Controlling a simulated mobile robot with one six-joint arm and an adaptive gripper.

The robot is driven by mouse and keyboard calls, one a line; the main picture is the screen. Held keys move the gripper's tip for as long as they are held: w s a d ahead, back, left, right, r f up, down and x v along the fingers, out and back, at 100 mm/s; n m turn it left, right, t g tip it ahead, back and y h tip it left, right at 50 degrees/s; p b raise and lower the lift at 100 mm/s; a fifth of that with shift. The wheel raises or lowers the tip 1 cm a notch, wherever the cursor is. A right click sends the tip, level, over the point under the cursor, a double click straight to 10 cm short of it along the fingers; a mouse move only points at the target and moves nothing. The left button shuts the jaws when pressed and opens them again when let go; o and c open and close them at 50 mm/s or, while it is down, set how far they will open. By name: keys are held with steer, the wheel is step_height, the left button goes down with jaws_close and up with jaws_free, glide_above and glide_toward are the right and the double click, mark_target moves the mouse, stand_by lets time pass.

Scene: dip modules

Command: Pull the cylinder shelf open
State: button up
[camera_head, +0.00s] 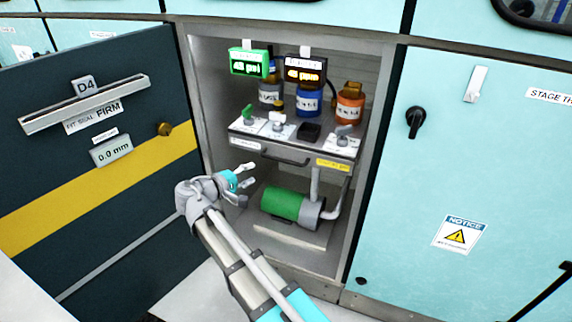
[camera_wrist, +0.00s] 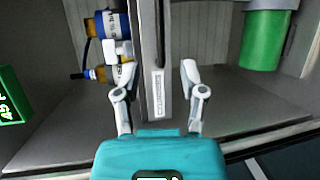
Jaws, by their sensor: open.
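The cylinder shelf (camera_head: 267,143) is a grey shelf inside the open cabinet, carrying several cylinders with blue and orange bands. Its front has a dark bar handle (camera_head: 286,161) and a yellow label. My gripper (camera_head: 246,176) is open and empty, in front of the cabinet, just left of and below the handle in the head view. In the wrist view, the shelf's front edge (camera_wrist: 152,45), with a white label, appears upright between the two open fingers (camera_wrist: 157,72). I cannot tell how far it is from them, and the handle is not clear there.
A green pump (camera_head: 288,204) stands on the cabinet floor below the shelf. A green display (camera_head: 249,64) and an orange display (camera_head: 305,72) hang above. The dark door (camera_head: 75,190) stands open at left; the pale blue panel (camera_head: 450,170) closes the right side.

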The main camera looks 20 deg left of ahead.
mark_target(282, 161)
steer(key=shift+w+d, duration=0.1)
stand_by(0.3)
steer(key=b+x, duration=0.2)
steer(key=x, duration=1.1)
steer(key=shift+w+d, duration=0.2)
steer(key=shift+w, duration=0.1)
jaws_close()
